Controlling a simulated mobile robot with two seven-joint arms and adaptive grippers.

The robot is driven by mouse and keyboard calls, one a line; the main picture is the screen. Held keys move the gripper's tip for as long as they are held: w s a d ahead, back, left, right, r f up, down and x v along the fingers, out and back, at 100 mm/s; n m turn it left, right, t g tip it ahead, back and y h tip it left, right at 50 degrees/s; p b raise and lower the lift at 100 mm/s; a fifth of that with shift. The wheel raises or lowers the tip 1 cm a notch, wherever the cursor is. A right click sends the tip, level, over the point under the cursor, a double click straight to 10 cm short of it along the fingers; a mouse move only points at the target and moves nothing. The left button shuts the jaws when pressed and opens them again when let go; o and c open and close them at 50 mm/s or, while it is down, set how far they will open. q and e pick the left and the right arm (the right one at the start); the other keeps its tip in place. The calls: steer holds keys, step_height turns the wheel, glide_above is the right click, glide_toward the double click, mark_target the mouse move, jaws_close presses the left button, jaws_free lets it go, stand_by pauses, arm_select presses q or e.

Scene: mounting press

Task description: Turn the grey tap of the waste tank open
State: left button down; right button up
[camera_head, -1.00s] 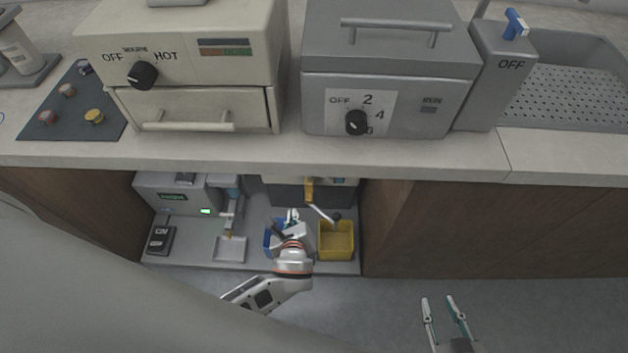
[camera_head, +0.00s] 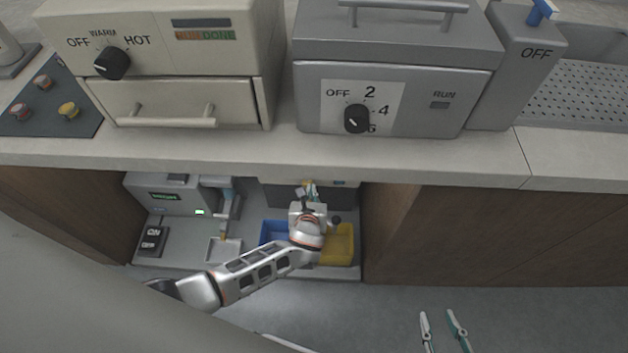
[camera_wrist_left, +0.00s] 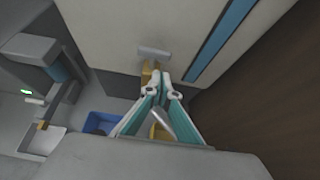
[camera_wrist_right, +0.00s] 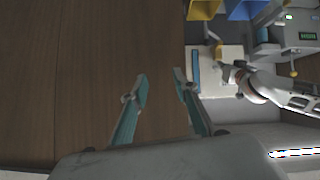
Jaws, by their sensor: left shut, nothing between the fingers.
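The waste tank is the cream box with a blue level strip in the left wrist view (camera_wrist_left: 125,35), under the counter. On its front is a brass-coloured valve body (camera_wrist_left: 149,72) with a grey bar-shaped handle (camera_wrist_left: 153,52) lying crosswise above it. My left gripper (camera_wrist_left: 160,85) is shut and empty, its tips just below the handle beside the brass body; I cannot tell whether they touch. In the head view my left gripper (camera_head: 310,190) partly covers the valve. My right gripper (camera_head: 438,314) is open and empty over the floor, also in its wrist view (camera_wrist_right: 160,76).
A blue bin (camera_head: 273,232) and a yellow bin (camera_head: 342,245) stand below the tank. A unit with a lit display (camera_head: 165,195) and an ON/OFF switch box (camera_head: 151,240) stand left. A brown cabinet panel (camera_head: 390,225) closes the right side. The counter (camera_head: 240,150) overhangs.

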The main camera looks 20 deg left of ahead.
arm_select(q)
steer(key=w, duration=0.2)
steer(key=shift+w+a+r, duration=0.15)
steer(key=shift+w+a, duration=0.2)
steer(key=shift+a, duration=0.05)
steer(key=shift+w+r, duration=0.1)
steer(key=shift+w, duration=0.1)
arm_select(e)
steer(key=shift+w+a+r, duration=0.1)
steer(key=shift+w+r, duration=0.1)
steer(key=shift+r, duration=0.1)
arm_select(q)
steer(key=shift+d, duration=0.1)
arm_select(e)
steer(key=shift+s+f, duration=0.15)
steer(key=shift+f, duration=0.1)
arm_select(q)
steer(key=shift+w+d+n+g+y+b, duration=0.1)
steer(key=shift+w+n+g+y+b, duration=0.2)
steer(key=shift+n+y, duration=0.45)
